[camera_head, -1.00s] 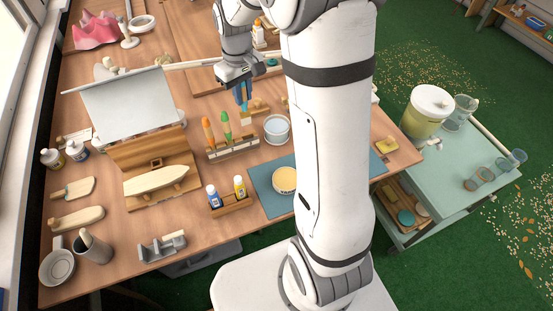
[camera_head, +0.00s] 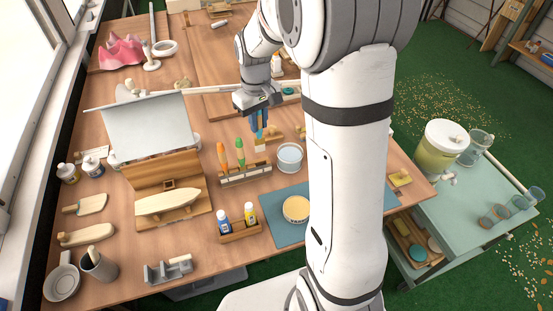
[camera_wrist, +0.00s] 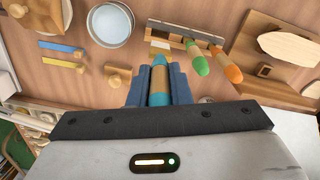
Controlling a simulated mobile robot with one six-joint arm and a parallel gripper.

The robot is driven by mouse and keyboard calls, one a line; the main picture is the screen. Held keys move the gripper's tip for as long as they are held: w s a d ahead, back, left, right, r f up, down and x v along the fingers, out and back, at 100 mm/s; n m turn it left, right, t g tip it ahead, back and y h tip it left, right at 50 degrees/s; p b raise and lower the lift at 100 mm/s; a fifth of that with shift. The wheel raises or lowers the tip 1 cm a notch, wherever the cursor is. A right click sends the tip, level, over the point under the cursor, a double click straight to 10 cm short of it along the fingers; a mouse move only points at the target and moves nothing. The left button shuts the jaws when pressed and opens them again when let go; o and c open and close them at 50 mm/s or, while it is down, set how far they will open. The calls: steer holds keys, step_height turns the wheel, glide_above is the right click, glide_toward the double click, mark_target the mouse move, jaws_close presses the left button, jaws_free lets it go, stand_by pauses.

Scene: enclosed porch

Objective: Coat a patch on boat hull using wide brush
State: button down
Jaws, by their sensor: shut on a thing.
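A pale wooden boat hull (camera_head: 167,202) rests on a wooden stand at the left-middle of the bench in the head view; part of it shows at the upper right of the wrist view (camera_wrist: 286,46). My gripper (camera_head: 259,122) is shut on a teal-banded brush (camera_wrist: 159,78), which points down with its pale bristle end low beside the far right end of the brush rack (camera_head: 246,174). I cannot tell whether the rack still supports it. An orange-handled brush (camera_head: 221,155) and a green-handled brush (camera_head: 240,150) stand in the rack. The hull is left of my gripper.
A clear bowl (camera_head: 290,168) is right of the rack. A round yellow-filled dish (camera_head: 296,209) sits on a blue mat (camera_head: 278,236). A wooden holder (camera_head: 240,232) has blue and yellow bottles. A grey sheet (camera_head: 147,126) stands behind the hull. A teal trolley (camera_head: 480,190) is at right.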

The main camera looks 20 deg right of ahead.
steer(key=shift+s, duration=0.1)
stand_by(0.3)
steer(key=s+d+g+h+p, duration=0.25)
steer(key=s+p, duration=0.55)
steer(key=s, duration=0.5)
steer(key=w+b+x, duration=0.1)
steer(key=b+x, duration=0.3)
steer(key=x, duration=0.3)
steer(key=shift+a+f+g+b, duration=0.25)
steer(key=shift+g+b, duration=0.05)
steer(key=shift+g, duration=0.15)
steer(key=shift+s+f+y+b, duration=0.1)
steer(key=shift+f+y+b, duration=0.2)
steer(key=shift+f, duration=0.2)
stand_by(0.9)
steer(key=shift+r, duration=0.1)
step_height(320, 180, up, 7)
steer(key=p, duration=0.5)
stand_by(0.3)
stand_by(0.9)
